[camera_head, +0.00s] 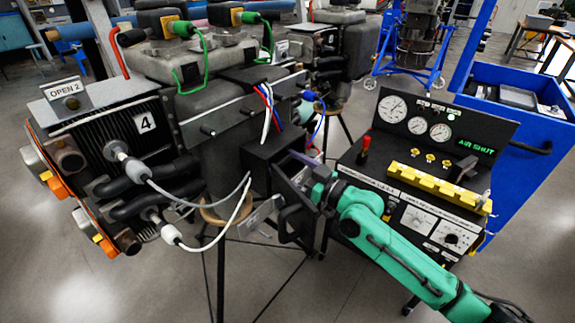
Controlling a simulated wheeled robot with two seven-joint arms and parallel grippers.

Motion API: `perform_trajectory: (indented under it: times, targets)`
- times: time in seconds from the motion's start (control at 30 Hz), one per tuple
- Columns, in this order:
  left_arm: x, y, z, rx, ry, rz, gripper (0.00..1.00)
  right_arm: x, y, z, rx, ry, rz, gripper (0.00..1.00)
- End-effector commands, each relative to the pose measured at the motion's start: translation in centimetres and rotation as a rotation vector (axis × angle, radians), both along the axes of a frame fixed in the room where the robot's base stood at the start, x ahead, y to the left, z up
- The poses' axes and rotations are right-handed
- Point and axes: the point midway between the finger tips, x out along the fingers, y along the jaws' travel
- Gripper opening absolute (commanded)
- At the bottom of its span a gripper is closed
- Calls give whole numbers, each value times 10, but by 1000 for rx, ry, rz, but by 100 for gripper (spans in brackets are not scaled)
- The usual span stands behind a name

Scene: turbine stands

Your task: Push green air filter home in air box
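A black box (262,163), which looks like the air box, is mounted on the side of the engine. My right arm comes in from the lower right, and its dark gripper (293,207) is close to the right side of this box. I cannot tell whether its fingers are open or shut, or whether they touch the box. No green air filter can be made out; the green shapes here are my arm and some cables. The inside of the box is hidden. My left gripper is not in view.
A black gauge panel (443,125) with a yellow rail (438,188) stands right of the box, close beside my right arm. White and grey cables (215,240) hang in front of the engine (125,165). A blue cabinet (520,130) is behind. Floor is clear at lower left.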

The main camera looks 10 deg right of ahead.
Motion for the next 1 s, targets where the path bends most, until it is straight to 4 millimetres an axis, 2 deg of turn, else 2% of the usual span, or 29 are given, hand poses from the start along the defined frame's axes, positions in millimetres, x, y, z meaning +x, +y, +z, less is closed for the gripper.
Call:
perform_trajectory:
  times: [0.23, 0.8, 1.0]
  targets:
    - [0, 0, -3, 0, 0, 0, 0, -4, -4, -3, -3, 2, -1, 100]
    - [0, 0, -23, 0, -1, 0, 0, -48, -41, -9, -5, 3, -2, 100]
    - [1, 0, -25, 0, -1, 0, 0, -55, -45, -6, -2, 2, 1, 100]
